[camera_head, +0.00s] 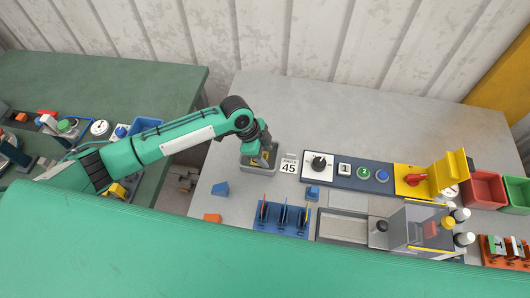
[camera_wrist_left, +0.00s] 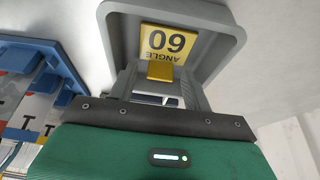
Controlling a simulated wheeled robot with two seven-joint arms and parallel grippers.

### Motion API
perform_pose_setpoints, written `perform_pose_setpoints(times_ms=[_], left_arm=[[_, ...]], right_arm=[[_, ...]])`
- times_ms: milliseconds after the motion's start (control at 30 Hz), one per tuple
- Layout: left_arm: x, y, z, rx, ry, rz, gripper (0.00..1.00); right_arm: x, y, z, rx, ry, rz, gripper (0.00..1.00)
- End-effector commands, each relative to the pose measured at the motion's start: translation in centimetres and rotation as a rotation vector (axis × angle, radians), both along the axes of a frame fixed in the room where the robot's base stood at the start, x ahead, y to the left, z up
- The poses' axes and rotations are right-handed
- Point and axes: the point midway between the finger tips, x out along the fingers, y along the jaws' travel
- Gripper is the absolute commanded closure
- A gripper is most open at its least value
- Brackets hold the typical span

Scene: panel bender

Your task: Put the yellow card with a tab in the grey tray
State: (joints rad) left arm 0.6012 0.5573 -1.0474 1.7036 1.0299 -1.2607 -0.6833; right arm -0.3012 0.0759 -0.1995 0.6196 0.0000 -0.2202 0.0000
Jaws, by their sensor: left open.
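The yellow card (camera_wrist_left: 164,42) reads "ANGLE 60" and lies inside the grey tray (camera_wrist_left: 118,27), with its raised yellow tab (camera_wrist_left: 160,71) toward my gripper. In the head view the grey tray (camera_head: 246,167) stands on the grey bench, and a bit of the yellow card (camera_head: 256,161) shows under my gripper. My left gripper (camera_head: 263,153) is over the tray, pointing down. In the left wrist view its fingers are apart, one on each side of the tab, with gaps between. My right gripper is not in view.
A blue rack (camera_head: 283,218) with several upright cards stands in front. A control panel (camera_head: 343,172) runs right. The bench behind the tray is clear.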

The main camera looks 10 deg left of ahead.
Motion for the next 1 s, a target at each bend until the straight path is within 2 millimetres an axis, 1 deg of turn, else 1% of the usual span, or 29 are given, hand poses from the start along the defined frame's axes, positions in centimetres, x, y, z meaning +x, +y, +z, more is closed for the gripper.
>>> perform_pose_setpoints(times_ms=[167,400,533,700,1000], left_arm=[[0.1,1.2,2.5,0.0,-0.006,-0.001,0.5],[0.2,3.1,7.3,0.0,-0.006,0.001,0.5],[0.1,3.9,9.3,-0.001,-0.004,0.001,0.5],[0.1,4.5,10.6,0.0,-0.001,0.0,0.5],[0.0,4.5,10.9,-0.001,0.0,0.0,0.5]], right_arm=[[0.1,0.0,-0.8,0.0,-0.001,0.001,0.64],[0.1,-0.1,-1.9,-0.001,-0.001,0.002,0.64],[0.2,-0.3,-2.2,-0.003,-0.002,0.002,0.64],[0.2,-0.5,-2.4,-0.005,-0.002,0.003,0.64],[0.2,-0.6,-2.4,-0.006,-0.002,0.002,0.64]])
